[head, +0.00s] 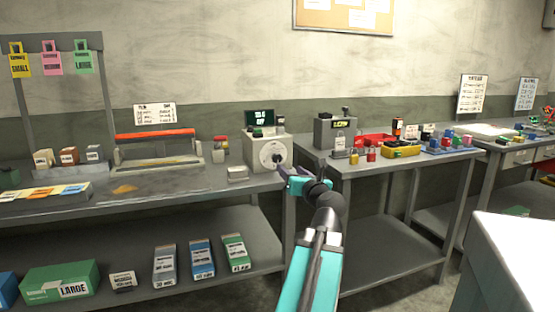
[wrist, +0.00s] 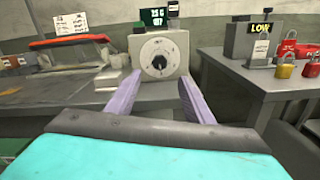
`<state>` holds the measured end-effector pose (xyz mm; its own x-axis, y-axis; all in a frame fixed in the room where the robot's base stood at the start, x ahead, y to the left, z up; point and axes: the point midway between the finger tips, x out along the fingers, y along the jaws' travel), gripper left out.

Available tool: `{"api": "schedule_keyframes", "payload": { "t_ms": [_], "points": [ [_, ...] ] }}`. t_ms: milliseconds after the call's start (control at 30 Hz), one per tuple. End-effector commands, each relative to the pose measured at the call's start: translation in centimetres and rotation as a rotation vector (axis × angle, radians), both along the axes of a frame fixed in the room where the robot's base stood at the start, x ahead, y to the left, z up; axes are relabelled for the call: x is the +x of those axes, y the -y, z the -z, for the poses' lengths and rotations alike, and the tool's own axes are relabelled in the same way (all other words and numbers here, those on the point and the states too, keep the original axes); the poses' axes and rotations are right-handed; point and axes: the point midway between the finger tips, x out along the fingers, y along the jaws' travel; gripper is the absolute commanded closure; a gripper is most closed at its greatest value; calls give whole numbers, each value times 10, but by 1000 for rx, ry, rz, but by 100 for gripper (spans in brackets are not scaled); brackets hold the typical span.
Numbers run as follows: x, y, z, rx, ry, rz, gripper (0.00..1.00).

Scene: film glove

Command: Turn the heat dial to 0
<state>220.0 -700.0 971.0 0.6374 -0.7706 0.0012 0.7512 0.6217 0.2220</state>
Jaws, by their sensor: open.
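The heat dial (wrist: 159,60) is a black knob on a white round face, on the front of a pale box (wrist: 178,42). In the head view the dial (head: 273,155) is on the box (head: 252,147) at the right end of the left bench. A dark display with green characters (wrist: 153,17) stands on top of the box; its text is too small to read surely. My gripper (head: 285,172) is open and empty, just in front of the dial and a little low. In the wrist view its two purple fingers (wrist: 157,80) point toward the box, one on each side below the dial.
A sealer with a red bar (head: 155,145) stands left of the box. A small pale block (head: 238,172) lies near the bench edge. On the right bench are a grey unit reading LOW (wrist: 262,30) and padlocks (wrist: 285,70). A gap separates the benches.

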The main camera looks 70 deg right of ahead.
Motion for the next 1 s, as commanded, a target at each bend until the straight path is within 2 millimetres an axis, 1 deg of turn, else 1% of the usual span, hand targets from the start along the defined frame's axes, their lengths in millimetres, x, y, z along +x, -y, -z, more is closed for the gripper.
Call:
{"api": "schedule_keyframes", "payload": {
  "t_ms": [200, 1000],
  "points": [
    [2, 4, -4, 0, 0, 0, 52],
    [12, 17, -3, 2, 1, 2, 52]
  ]
}}
